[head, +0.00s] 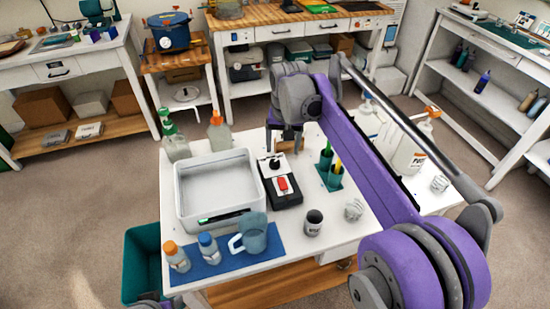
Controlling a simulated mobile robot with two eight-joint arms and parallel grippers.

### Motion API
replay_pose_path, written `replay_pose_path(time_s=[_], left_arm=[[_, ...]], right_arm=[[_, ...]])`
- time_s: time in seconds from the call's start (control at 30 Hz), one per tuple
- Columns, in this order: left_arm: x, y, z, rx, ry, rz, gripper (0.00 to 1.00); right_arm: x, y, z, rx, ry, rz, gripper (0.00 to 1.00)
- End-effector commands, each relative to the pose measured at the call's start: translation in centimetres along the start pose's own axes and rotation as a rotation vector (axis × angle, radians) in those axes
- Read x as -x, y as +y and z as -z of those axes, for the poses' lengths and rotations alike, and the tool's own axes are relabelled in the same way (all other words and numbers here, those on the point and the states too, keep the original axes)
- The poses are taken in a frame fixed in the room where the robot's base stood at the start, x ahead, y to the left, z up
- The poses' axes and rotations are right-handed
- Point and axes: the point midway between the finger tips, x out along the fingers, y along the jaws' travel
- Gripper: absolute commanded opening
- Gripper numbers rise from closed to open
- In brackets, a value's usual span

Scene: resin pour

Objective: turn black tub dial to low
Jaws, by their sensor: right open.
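A black control box (283,190) stands on the white table, against the right side of a white tub (190,217). A black dial (274,164) is on the box's far part, and a red switch (282,184) is nearer the front. The dial's marks and setting are too small to read. My right gripper (284,148) reaches in from the right and points down, open, just beyond and above the far end of the box. It looks apart from the dial, though its exact height is hard to tell. My left gripper does not show.
Spray bottles (219,135) stand behind the tub. Right of the box are a teal holder (330,178), a dark cup (314,223) and a crumpled ball (354,209). A blue mat (215,268) in front bears two small bottles and a blue jug (255,233).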

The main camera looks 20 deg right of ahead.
Motion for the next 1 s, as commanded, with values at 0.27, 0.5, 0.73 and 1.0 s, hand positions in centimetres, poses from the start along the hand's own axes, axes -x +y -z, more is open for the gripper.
replay_pose_path(time_s=[0.27, 0.5, 0.73, 1.0], left_arm=[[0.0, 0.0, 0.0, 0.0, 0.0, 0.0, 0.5], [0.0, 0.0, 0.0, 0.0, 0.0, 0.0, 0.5], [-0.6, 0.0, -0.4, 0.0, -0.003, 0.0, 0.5], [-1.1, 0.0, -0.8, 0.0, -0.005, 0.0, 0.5]], right_arm=[[-2.9, -2.1, 5.9, -0.098, -0.093, -0.036, 0.79], [-4.2, -2.4, 6.9, -0.127, -0.119, -0.048, 0.79], [-7.4, -2.3, 6.5, -0.127, -0.12, -0.049, 0.79], [-12.3, -2.0, 5.9, -0.127, -0.119, -0.048, 0.79]])
